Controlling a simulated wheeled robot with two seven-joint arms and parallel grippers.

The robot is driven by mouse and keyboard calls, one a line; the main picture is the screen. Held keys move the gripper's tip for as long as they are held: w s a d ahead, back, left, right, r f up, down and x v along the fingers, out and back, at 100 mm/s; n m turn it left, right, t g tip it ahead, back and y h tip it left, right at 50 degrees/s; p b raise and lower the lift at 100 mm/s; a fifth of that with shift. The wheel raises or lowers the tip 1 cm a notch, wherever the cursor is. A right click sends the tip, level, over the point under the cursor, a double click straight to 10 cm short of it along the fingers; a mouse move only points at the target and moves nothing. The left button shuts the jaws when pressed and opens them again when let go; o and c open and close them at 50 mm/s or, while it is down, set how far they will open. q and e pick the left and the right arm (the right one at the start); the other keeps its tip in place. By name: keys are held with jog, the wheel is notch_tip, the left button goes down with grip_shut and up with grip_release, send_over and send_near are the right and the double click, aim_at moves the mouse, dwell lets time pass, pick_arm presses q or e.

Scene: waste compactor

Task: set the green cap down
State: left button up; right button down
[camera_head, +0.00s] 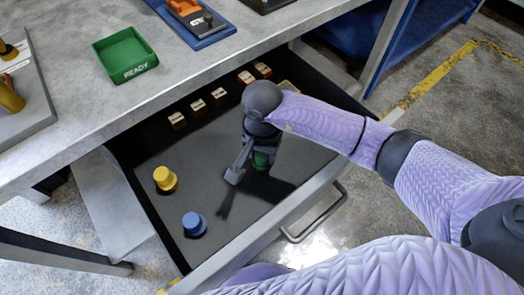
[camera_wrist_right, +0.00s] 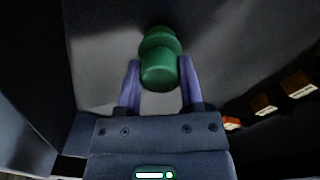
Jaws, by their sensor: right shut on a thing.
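The green cap (camera_wrist_right: 159,68) is between the two fingers of my right gripper (camera_wrist_right: 160,85) in the right wrist view. The fingers are shut on it. In the head view my right gripper (camera_head: 250,168) is inside the open drawer (camera_head: 225,215), and a bit of the green cap (camera_head: 262,159) shows beside it. I cannot tell whether the cap touches the drawer floor. My left gripper is not in view.
A yellow cap (camera_head: 165,179) and a blue cap (camera_head: 194,224) stand in the drawer on the left. Several small labelled blocks (camera_head: 198,105) line its back. A green READY tray (camera_head: 125,56) is on the bench (camera_head: 70,110). The drawer's front-left floor has free room.

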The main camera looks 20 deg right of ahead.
jog(key=shift+c, duration=1.9)
grip_release()
jog(key=shift+f, duration=0.1)
jog(key=shift+o, duration=0.8)
pick_arm(q)
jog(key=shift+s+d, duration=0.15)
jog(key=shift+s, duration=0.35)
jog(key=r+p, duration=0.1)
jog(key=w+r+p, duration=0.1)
jog(key=p, duration=0.1)
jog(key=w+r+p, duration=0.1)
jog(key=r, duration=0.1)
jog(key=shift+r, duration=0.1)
pick_arm(e)
notch_tip(320, 180, up, 12)
